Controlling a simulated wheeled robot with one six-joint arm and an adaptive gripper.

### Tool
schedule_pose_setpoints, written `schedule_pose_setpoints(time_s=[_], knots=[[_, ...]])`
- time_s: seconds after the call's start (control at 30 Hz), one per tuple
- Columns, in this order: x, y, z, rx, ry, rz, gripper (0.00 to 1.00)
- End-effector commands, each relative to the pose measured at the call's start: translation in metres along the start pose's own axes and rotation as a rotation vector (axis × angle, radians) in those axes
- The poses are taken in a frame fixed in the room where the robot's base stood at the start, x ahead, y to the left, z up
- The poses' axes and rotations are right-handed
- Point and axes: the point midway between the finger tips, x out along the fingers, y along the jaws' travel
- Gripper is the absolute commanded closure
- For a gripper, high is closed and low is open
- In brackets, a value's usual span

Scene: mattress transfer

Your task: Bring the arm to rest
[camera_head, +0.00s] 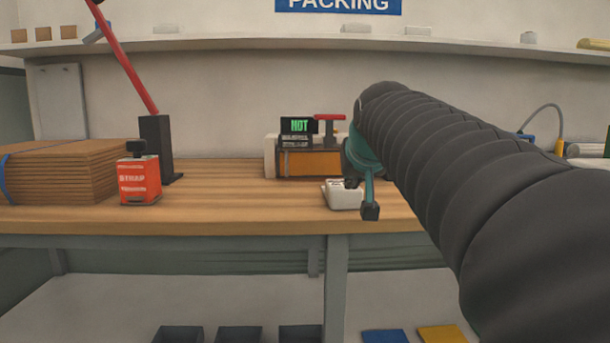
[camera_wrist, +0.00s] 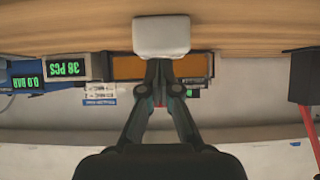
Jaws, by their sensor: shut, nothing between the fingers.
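My arm (camera_head: 450,170) reaches in from the lower right of the head view, in a dark ribbed sleeve, out over the bench. My gripper (camera_head: 370,208) is at its far end, low at the bench's front part. In the wrist view my gripper (camera_wrist: 162,68) is shut, with the fingertips together and nothing between them. A small white block (camera_head: 342,195) sits on the bench just left of the fingers; in the wrist view this block (camera_wrist: 161,37) lies right beyond the fingertips. I cannot tell whether they touch.
The wooden bench (camera_head: 235,190) carries a cardboard stack (camera_head: 70,175), a red strap tin (camera_head: 139,180), a black post (camera_head: 156,148) with a red lever (camera_head: 125,58), and a device with a "HOT" display (camera_head: 300,126). The bench between tin and block is clear.

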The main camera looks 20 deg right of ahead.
Motion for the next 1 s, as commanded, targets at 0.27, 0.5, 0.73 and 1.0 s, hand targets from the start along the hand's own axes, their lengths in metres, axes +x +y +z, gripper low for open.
schedule_pose_setpoints(time_s=[0.27, 0.5, 0.73, 1.0], knots=[[-0.021, -0.001, 0.015, -0.001, -0.002, -0.001, 1.0], [-0.037, -0.027, 0.069, -0.037, -0.098, -0.05, 1.0], [-0.062, -0.059, 0.189, -0.118, -0.284, -0.128, 1.0], [-0.082, -0.069, 0.3, -0.196, -0.439, -0.179, 1.0]])
